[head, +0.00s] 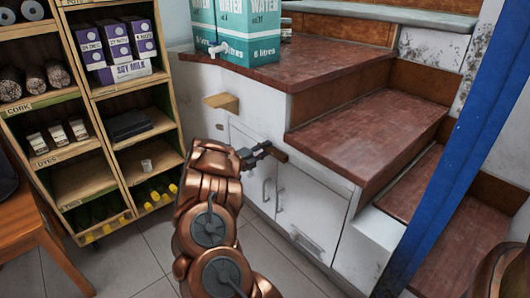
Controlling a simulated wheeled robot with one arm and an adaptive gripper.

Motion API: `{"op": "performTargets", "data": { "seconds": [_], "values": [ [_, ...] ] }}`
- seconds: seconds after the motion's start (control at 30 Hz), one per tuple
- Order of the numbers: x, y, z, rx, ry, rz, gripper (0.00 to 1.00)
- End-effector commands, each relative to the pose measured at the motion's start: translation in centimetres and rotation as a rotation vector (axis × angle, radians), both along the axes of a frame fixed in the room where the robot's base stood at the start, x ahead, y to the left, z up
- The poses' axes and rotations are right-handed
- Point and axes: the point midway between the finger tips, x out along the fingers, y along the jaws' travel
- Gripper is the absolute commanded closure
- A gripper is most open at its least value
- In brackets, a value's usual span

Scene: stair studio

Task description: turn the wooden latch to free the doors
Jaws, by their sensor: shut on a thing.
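The wooden latch (279,153) is a small dark brown bar on the front of the white cabinet under the stairs. Its right end shows, tilted slightly down to the right. My gripper (264,150) is shut on its left part, and the fingers hide that end. Below the latch are two white doors, a left door (254,186) and a right door (309,208). Upright metal handles (279,197) sit near the line between them. The doors look closed. My arm covers the lower left of the cabinet.
A light wooden block (221,102) juts from the cabinet front at upper left. Stair treads (370,135) rise on the right beside a blue post (437,150). A stocked wooden shelf (85,192) stands left. Tiled floor (143,259) is open in front.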

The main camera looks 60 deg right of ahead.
Motion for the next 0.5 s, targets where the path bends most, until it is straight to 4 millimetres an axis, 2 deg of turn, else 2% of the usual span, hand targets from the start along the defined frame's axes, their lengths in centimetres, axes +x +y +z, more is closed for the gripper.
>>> {"op": "performTargets", "data": {
  "seconds": [0.17,0.2,0.43,0.5],
  "values": [
    [0.02,0.0,0.01,0.0,-0.001,0.001,1.0],
    [0.03,0.0,0.02,0.0,-0.001,0.001,0.7],
    [0.01,0.01,0.02,0.0,0.0,0.0,0.46],
    [0.01,0.01,0.02,0.0,0.0,0.0,0.46]
  ]
}}
